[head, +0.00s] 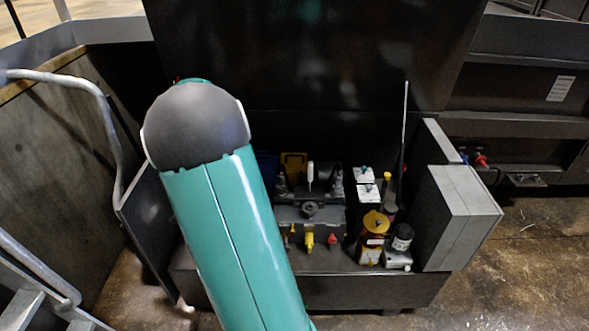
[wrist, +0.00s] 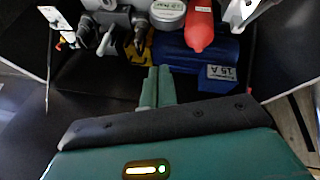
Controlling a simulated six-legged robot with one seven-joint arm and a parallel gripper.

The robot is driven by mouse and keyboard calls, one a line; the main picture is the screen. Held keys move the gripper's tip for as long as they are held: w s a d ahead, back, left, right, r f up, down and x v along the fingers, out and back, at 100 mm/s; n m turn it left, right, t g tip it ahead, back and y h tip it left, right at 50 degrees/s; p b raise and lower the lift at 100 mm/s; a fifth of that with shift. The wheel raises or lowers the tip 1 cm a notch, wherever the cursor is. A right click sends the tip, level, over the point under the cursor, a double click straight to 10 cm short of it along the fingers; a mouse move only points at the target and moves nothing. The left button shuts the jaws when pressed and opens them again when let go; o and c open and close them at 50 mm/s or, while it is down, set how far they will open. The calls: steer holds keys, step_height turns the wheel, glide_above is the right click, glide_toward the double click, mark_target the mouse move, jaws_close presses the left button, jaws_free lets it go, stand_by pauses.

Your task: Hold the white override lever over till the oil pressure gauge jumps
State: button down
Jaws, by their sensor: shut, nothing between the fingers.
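A white upright lever (head: 310,175) stands on the dark valve block (head: 310,212) in the head view. In the wrist view, a pale handle (wrist: 107,41) hangs off a grey block at upper left; it may be the same lever. My gripper (wrist: 158,74) is shut and empty, its two teal fingers together, short of the yellow part and apart from the pale handle. In the head view my gripper is hidden behind my teal arm. A round pale-faced part with lettering (wrist: 168,12) is at the wrist view's top edge; I cannot tell whether it is the oil pressure gauge.
A blue box marked 15 A (wrist: 222,62) and a red cylinder (wrist: 200,25) lie right of my fingers. A yellow part (wrist: 142,47) is just beyond them. Grey boxes (head: 458,215) flank the unit on the right. An open panel and handrail (head: 110,140) stand left.

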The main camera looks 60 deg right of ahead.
steer(key=s+d+f+m+g, duration=0.1)
steer(key=s+d+f, duration=0.2)
steer(key=d+f, duration=0.3)
steer(key=s+d+f+g+h, duration=0.1)
steer(key=s+d+f, duration=0.2)
steer(key=d, duration=0.6)
step_height(320, 180, down, 3)
steer(key=shift+d+r+m+g, duration=0.15)
steer(key=shift+d+m+g, duration=0.15)
steer(key=shift+d+m, duration=0.1)
glide_toward(310, 177)
steer(key=w+d+f, duration=0.2)
steer(key=d+f, duration=0.1)
steer(key=f, duration=0.1)
steer(key=shift+s+d+f, duration=0.2)
steer(key=shift+s+d, duration=0.1)
steer(key=shift+s, duration=0.05)
